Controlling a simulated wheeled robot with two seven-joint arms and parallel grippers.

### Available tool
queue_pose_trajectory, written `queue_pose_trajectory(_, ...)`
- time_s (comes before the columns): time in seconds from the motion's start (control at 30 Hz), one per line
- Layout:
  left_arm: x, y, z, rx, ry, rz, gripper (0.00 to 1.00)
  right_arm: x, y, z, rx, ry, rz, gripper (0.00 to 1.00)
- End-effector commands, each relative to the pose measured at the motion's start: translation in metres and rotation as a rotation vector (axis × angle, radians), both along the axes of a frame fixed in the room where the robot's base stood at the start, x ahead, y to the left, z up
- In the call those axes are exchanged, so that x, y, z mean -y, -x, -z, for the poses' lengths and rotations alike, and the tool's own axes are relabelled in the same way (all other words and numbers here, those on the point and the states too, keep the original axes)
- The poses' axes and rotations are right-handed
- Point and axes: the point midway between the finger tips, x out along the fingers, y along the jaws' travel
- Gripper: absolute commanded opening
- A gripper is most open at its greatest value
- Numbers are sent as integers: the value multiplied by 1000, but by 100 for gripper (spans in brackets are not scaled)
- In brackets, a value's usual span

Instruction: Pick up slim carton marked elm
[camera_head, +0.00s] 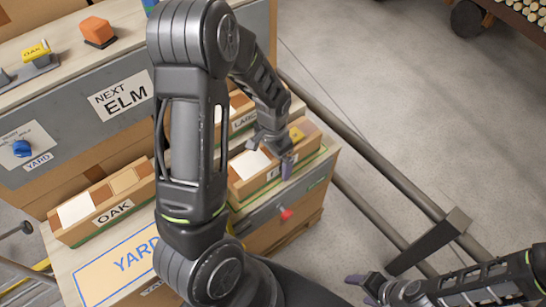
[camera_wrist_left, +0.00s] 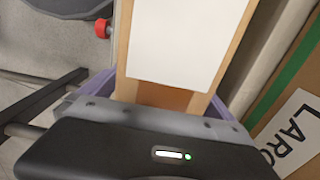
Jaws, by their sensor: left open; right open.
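A slim cardboard carton (camera_head: 250,164) with a white top label lies at the right end of the low bench. No elm mark on it is readable. My left gripper (camera_head: 270,152) is over this carton, open. In the left wrist view the same carton (camera_wrist_left: 180,45) lies between the purple fingertips of the left gripper (camera_wrist_left: 160,98), which are apart on either side of it; contact cannot be told. My right gripper (camera_head: 362,287) is open and empty at the lower right, away from the bench.
A carton marked OAK (camera_head: 105,205) lies at the left of the bench. A carton whose label begins LARC (camera_wrist_left: 292,130) lies beside the slim one. A YARD sign (camera_head: 115,272) is at the front. My left arm hides the bench's middle. Grey rails (camera_head: 375,165) run along the right.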

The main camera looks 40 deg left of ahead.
Motion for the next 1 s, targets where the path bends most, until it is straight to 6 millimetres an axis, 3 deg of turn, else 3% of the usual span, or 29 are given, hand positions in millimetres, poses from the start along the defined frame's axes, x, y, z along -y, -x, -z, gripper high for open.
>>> queue_pose_trajectory(0.3, 0, 0, 0, 0, 0, 0, 98, 0, 0, 0, 0, 0, 0, 63)
queue_pose_trajectory(1.0, 0, 0, 0, 0, 0, 0, 41, 0, 0, 0, 0, 0, 0, 63)
